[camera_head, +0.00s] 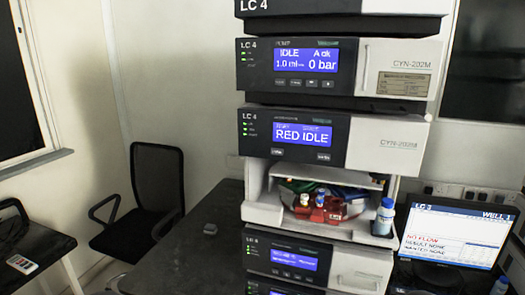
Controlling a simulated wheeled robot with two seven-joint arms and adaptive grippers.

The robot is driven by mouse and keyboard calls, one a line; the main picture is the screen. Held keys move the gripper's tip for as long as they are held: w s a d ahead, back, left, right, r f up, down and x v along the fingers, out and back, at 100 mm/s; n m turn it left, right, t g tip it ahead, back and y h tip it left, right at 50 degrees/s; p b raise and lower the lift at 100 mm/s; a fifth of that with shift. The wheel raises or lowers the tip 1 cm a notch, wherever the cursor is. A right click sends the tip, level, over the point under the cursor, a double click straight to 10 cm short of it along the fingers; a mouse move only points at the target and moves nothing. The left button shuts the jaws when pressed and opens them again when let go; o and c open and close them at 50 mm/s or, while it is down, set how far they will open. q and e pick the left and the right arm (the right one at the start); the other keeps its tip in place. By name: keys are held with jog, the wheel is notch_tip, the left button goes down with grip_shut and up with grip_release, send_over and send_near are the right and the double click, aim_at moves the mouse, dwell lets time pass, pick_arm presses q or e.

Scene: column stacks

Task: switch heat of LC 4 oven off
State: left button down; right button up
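The LC 4 stack fills the middle of the view. Its pump module (301,67) shows "IDLE", "1.0 ml" and "0 bar" on a blue screen. The autosampler module (300,138) below it shows "RED IDLE". A lower LC 4 module (290,260) has a blue screen whose text is too small to read. Part of another module (282,290) with a blue screen shows under it, cut off by the bottom edge. I cannot tell which module is the oven or whether its heat is on. Neither of my grippers is in view.
An open sample bay holds a red rack (320,210) with vials; a bottle (384,216) stands at its right. The dark bench (190,255) left of the stack is mostly clear. A black chair (157,185) stands further left.

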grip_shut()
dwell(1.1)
